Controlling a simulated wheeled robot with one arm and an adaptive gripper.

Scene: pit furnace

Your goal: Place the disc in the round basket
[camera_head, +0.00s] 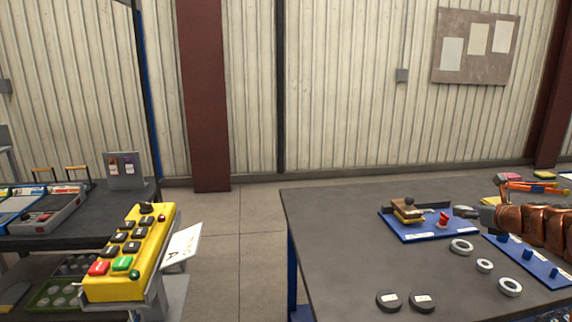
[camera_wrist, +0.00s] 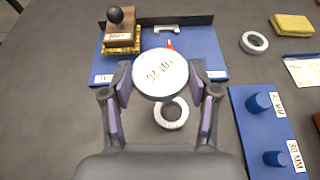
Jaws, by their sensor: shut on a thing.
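My gripper (camera_wrist: 160,85) is shut on a round pale disc (camera_wrist: 160,74) with dark lettering on its face. One finger is on each side of the disc, which is held above the table, in front of the blue tray's near edge as seen. In the head view my gripper (camera_head: 478,211) is at the right, small, over the table. I cannot make out a round basket in either view.
The blue tray (camera_wrist: 205,52) holds a wooden stamp (camera_wrist: 122,30) with a black knob. A grey ring (camera_wrist: 171,113) lies below the disc. A pegged blue board (camera_wrist: 240,105) is at right. Two black discs (camera_head: 405,301) lie near the front. A yellow control box (camera_head: 130,255) is at left.

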